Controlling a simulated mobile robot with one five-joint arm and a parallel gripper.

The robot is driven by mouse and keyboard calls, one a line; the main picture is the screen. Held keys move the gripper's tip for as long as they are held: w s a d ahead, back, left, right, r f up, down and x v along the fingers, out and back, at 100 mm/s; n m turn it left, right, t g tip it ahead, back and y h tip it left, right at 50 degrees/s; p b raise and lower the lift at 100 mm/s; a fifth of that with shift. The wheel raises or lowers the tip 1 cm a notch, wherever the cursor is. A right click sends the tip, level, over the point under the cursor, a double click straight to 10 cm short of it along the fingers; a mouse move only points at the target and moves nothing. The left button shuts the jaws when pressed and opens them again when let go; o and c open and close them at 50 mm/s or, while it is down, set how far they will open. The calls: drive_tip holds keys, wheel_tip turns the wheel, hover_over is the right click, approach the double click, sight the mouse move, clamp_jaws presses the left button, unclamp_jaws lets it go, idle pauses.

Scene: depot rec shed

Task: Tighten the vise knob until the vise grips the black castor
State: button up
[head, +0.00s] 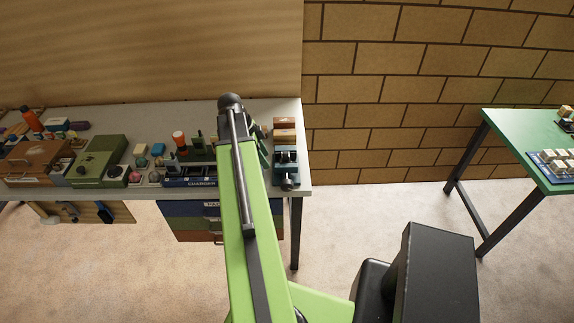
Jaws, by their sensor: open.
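A small dark blue-grey vise (286,170) stands near the right front corner of the grey workbench (300,120). Its knob (288,184) faces the front edge. Small dark shapes show at the top of the vise; the black castor cannot be told apart from the jaws at this size. My green arm reaches up over the bench just left of the vise. My gripper is hidden behind the arm, so its distance from the knob cannot be seen.
Wooden blocks (285,130) sit behind the vise. A blue charger tray (190,182), a green case (100,160) and a brown box (36,160) line the bench to the left. A green table (510,140) stands at right, with open carpet between.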

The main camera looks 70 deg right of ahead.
sight(287, 182)
drive_tip(key=shift+m, duration=0.5)
drive_tip(key=b+x, duration=0.5)
drive_tip(key=s+b+x, duration=0.1)
drive_tip(key=b+x, duration=0.4)
drive_tip(key=s+b+x, duration=0.1)
drive_tip(key=b+x, duration=0.4)
drive_tip(key=x, duration=0.1)
drive_tip(key=shift+d+r, duration=0.3)
drive_tip(key=shift+s+d+f+b, duration=0.15)
drive_tip(key=shift+s+f+b, duration=0.1)
drive_tip(key=shift+f+b, duration=0.25)
drive_tip(key=shift+r, duration=0.1)
drive_tip(key=shift+c, duration=0.4)
clamp_jaws()
